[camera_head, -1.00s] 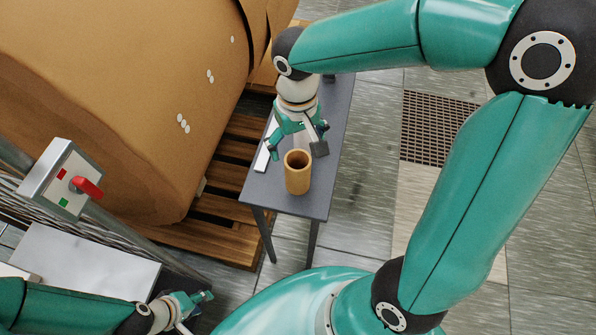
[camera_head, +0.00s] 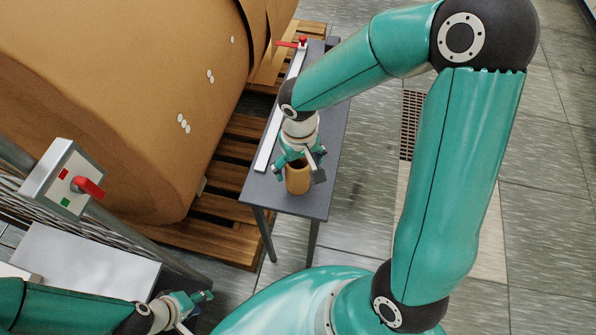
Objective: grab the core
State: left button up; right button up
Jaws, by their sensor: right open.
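The core (camera_head: 297,181), a short brown cardboard tube with an open top, stands upright near the front end of the narrow grey table (camera_head: 318,203). My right gripper (camera_head: 299,168) is open, right at the core's top. Its fingers cover part of the rim, and I cannot tell whether they touch the core. My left gripper (camera_head: 196,303) is low at the bottom left, well away from the table; its finger opening is too small to judge.
A huge brown paper roll (camera_head: 110,90) lies left of the table on a wooden pallet (camera_head: 215,235). A long white strip with a red handle (camera_head: 303,42) lies along the table. A control box with a red switch (camera_head: 89,187) stands at left. Floor right of the table is clear.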

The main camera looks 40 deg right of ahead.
jog(key=c, duration=1.2)
jog(key=shift+r, duration=0.1)
